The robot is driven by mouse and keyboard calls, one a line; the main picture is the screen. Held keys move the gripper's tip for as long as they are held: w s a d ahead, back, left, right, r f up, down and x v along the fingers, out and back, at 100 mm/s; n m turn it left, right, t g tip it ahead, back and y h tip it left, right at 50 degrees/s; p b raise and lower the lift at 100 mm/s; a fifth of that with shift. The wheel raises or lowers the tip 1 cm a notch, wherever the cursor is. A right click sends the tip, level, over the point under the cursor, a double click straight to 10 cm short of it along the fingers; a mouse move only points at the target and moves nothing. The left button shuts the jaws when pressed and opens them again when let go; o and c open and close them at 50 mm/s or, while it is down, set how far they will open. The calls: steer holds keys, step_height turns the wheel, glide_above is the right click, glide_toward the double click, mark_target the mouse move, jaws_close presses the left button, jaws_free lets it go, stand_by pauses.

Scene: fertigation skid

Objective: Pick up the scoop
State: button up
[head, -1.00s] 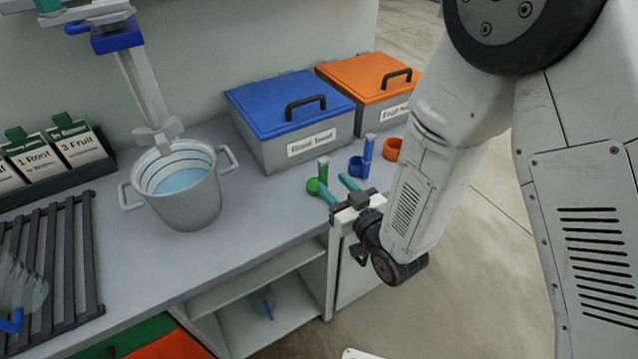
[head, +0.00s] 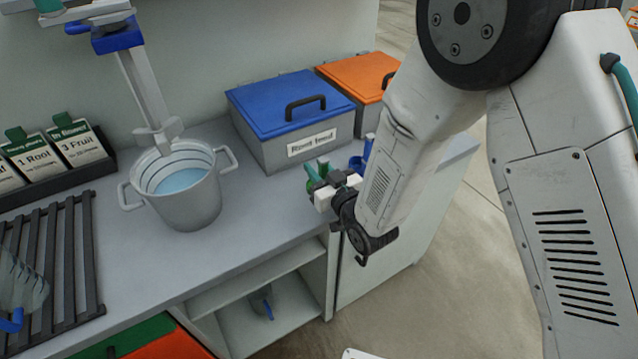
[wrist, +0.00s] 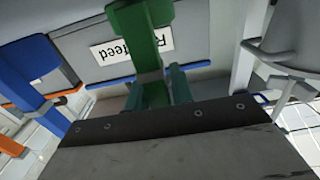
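A green scoop (head: 323,166) stands on the counter in front of the blue-lidded box. Its handle is upright, and it is partly hidden by my gripper in the head view. In the wrist view its green handle (wrist: 142,40) rises between my two teal-green fingers. My gripper (wrist: 157,90) looks open, with a finger on either side of the handle; whether they touch it I cannot tell. A blue scoop (head: 367,150) stands just to the right, also showing in the wrist view (wrist: 33,75). An orange scoop is hidden behind my arm in the head view.
The blue-lidded box (head: 285,110) and an orange-lidded box (head: 352,78) stand behind the scoops. A grey bucket of liquid (head: 188,208) is to the left, with a dark rack (head: 48,245) beyond it. The counter (head: 262,215) between bucket and gripper is clear.

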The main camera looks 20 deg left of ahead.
jaws_close()
